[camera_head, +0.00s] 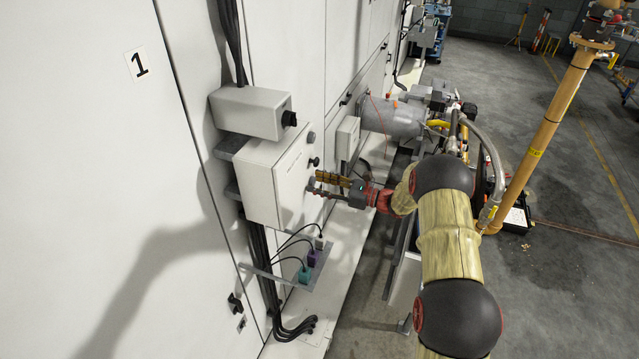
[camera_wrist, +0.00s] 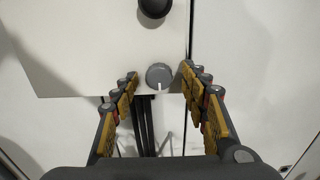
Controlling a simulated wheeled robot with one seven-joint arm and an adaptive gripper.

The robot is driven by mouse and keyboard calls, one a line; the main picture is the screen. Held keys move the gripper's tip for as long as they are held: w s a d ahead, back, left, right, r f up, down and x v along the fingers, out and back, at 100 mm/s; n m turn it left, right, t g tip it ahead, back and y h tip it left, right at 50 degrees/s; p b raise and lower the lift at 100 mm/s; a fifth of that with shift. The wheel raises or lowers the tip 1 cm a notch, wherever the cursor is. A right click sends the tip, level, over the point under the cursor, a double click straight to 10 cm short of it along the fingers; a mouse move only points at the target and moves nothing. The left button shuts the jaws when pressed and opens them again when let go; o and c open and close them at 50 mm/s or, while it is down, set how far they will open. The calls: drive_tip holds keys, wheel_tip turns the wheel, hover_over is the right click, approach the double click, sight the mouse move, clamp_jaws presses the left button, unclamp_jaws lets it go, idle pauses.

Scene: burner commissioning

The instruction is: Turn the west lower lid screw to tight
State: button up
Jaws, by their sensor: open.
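The white control box (camera_head: 262,190) is mounted on the white wall, its lid facing right in the head view. In the wrist view a grey round lid screw (camera_wrist: 159,76) with a white line pointing down sits at the lid's lower edge. My gripper (camera_head: 319,185) is at the lower part of the lid, with its fingers pointing at it. In the wrist view my gripper (camera_wrist: 159,73) is open, one yellow-padded finger on each side of the grey screw. Gaps show between the screw and both fingertips. In the head view the fingers largely hide the screw.
A black knob (camera_wrist: 154,7) is on the lid above the screw. Another grey round screw (camera_head: 311,137) is at the lid's top. A smaller grey box (camera_head: 252,111) with a black switch is above. Below, a shelf (camera_head: 279,277) carries coloured connectors and cables.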

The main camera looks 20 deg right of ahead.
drive_tip(key=c, duration=1.1)
clamp_jaws()
